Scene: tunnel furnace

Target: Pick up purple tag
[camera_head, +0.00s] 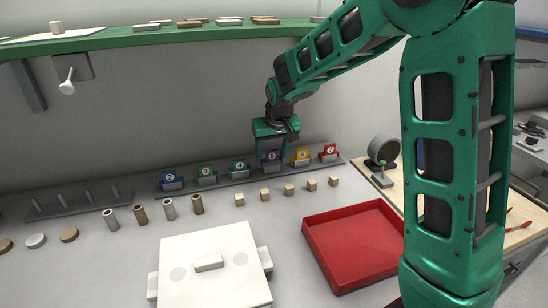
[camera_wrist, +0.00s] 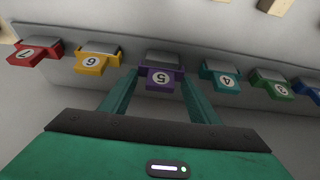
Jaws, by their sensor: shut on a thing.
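The purple tag (camera_head: 271,156), marked 5, stands in a row of coloured tags on a long grey strip at the back of the table. It also shows in the wrist view (camera_wrist: 162,78), upside down, at the middle of the row. My gripper (camera_head: 272,150) is over the row from above, its two fingers on either side of the purple tag and shut on it. In the wrist view my gripper (camera_wrist: 160,90) has the tag between its fingertips. The tag is still at the strip; I cannot tell whether it touches it.
Close neighbours are the teal tag (camera_head: 239,167) on the left and the yellow tag (camera_head: 301,156) on the right. Small wooden cubes (camera_head: 265,194) stand in front. A red tray (camera_head: 352,243) and a white box (camera_head: 212,269) lie nearer. A green shelf (camera_head: 150,36) runs above.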

